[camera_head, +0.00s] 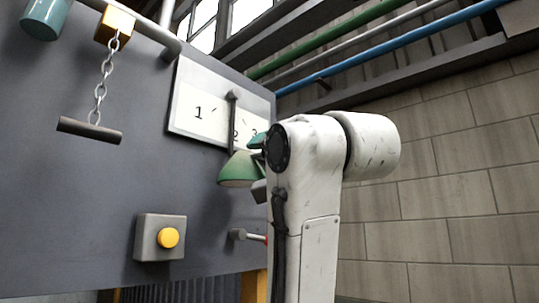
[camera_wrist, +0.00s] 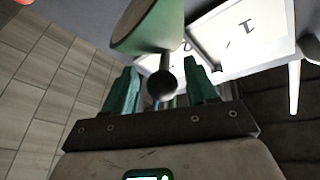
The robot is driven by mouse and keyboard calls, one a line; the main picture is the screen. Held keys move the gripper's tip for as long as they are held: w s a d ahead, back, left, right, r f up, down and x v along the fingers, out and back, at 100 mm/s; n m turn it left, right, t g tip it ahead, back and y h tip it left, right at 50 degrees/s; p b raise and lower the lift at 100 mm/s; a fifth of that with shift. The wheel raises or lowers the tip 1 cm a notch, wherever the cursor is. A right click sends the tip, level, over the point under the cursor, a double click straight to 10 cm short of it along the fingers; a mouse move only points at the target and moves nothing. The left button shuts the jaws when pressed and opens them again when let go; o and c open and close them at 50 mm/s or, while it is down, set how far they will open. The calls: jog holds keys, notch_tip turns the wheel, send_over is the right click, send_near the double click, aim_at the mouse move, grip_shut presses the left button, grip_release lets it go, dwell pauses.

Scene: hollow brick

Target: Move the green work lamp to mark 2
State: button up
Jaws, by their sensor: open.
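The green work lamp (camera_head: 238,170) hangs at the lower end of a dark bar (camera_head: 231,115) in front of a white plate (camera_head: 198,112) marked 1, 2 and 3. The bar passes close beside the figure 2; I cannot tell its exact mark. In the wrist view, the lamp's green shade (camera_wrist: 148,27) is at the top, with a stem and dark round knob (camera_wrist: 161,84) below it. My gripper (camera_wrist: 160,66) is open, its teal fingers on either side of the stem and knob, with visible gaps. My arm hides part of the plate and gripper in the head view.
A grey wall panel carries a yellow button box (camera_head: 160,238), a chain with a dark bar handle (camera_head: 90,130), and a small lever (camera_head: 240,235) with a red part below the lamp. A block wall (camera_head: 450,190) stands at right, with open room before it.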

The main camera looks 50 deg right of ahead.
jog(key=b+v, duration=0.8)
jog(key=v, duration=0.2)
jog(key=shift+s+f, duration=0.15)
jog(key=shift+s, duration=0.15)
jog(key=shift+a, duration=0.15)
dwell(0.5)
